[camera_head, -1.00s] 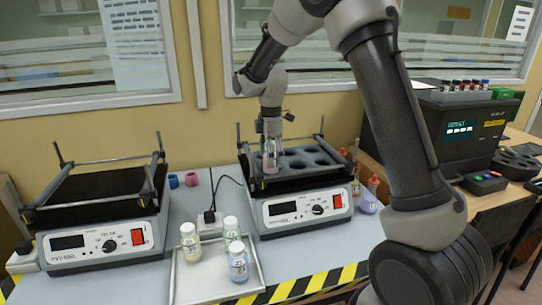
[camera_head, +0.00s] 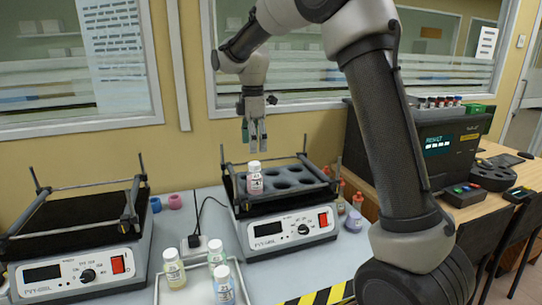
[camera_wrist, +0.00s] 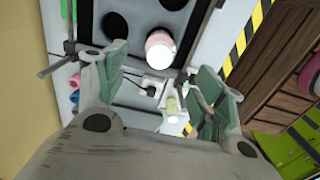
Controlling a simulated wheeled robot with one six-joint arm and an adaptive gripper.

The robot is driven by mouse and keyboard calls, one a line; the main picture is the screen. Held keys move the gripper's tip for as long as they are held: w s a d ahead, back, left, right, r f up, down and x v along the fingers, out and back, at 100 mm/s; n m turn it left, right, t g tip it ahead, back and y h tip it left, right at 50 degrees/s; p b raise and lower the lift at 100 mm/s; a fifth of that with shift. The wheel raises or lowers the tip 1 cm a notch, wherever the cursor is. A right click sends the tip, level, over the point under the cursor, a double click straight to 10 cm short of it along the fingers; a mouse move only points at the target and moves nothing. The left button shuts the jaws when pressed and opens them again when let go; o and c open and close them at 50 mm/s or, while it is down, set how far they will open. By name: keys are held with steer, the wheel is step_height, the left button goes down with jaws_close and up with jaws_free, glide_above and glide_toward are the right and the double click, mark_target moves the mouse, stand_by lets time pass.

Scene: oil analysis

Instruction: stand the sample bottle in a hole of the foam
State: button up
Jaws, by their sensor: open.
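The sample bottle (camera_head: 254,180), with pink contents and a white cap, stands upright at the front left of the dark foam (camera_head: 280,172) on the right-hand shaker. Its lower part is hidden by the foam, so it appears seated in a hole. My gripper (camera_head: 256,148) is open and empty above the bottle, its fingers clear of the cap. In the wrist view the pink bottle (camera_wrist: 159,48) shows beyond the open fingers (camera_wrist: 165,85), apart from them. Several dark round holes of the foam are empty.
Capped bottles (camera_head: 174,268) stand in a white tray (camera_head: 200,245) at the front. A second shaker (camera_head: 75,240) with an empty black platform stands on the left. The right shaker has raised corner posts (camera_head: 305,143). A dark analyser (camera_head: 430,140) stands at the right.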

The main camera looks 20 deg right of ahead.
steer(key=shift+s+d+r, duration=0.15)
steer(key=shift+r, duration=0.15)
steer(key=s+d+r+m+t, duration=0.1)
steer(key=s+d+r+m, duration=0.35)
steer(key=s, duration=0.45)
steer(key=s+d+r+m+t, duration=0.1)
steer(key=s+d+r+m, duration=0.2)
steer(key=s+d+m, duration=0.45)
steer(key=s+d+f+m+t, duration=0.1)
steer(key=s+f+m, duration=0.1)
steer(key=s, duration=0.6)
steer(key=s+d+f+m+t, duration=0.1)
steer(key=s+f+m, duration=0.2)
steer(key=s, duration=0.6)
steer(key=shift+d+m, duration=0.3)
steer(key=shift+m, duration=0.2)
